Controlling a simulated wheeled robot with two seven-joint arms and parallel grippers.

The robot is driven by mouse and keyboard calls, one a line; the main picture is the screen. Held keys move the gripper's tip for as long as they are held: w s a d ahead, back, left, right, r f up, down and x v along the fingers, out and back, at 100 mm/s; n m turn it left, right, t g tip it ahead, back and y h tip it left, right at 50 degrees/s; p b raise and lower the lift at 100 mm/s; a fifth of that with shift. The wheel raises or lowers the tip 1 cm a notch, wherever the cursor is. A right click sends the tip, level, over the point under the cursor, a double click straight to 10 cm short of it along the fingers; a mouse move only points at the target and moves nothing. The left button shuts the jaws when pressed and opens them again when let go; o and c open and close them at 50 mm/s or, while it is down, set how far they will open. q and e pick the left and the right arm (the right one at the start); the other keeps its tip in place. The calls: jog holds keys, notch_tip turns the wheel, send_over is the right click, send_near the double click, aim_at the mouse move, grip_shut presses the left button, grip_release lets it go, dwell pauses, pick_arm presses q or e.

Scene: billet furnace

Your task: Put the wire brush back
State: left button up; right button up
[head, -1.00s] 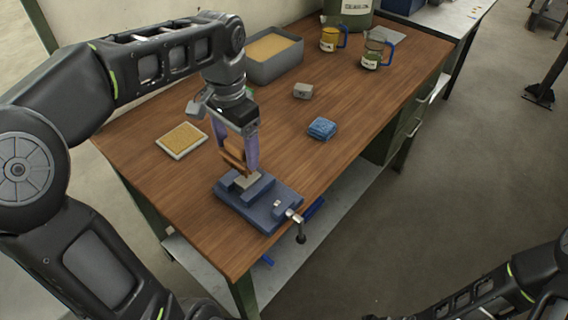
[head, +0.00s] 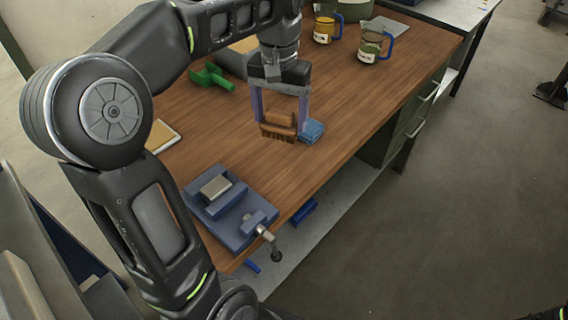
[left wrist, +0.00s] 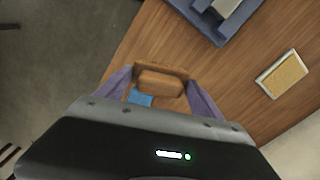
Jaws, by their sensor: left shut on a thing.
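The wire brush (head: 279,127) has a brown wooden body with bristles pointing down. My left gripper (head: 280,118) is shut on it, one purple finger at each end, and holds it over the workbench next to the blue folded cloth (head: 312,131). The brush (left wrist: 160,82) also shows between the fingers in the left wrist view, with part of the blue cloth (left wrist: 140,97) behind it. I cannot tell how high the brush is above the wood. A vise (head: 229,207) with a grey block (head: 214,187) in its jaws stands at the bench's near end. My right gripper is not in view.
The wooden workbench (head: 345,100) has clear room right of the cloth. A sponge tray (head: 160,136) is partly hidden by my arm.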

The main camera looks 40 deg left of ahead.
aim_at(280, 136)
pick_arm(q)
jog(key=shift+f, duration=0.15)
notch_tip(280, 136, down, 2)
jog(key=shift+f+b, duration=0.2)
jog(key=shift+b, duration=0.85)
notch_tip(280, 136, down, 3)
jog(key=shift+f, duration=0.3)
jog(key=shift+f, duration=1.85)
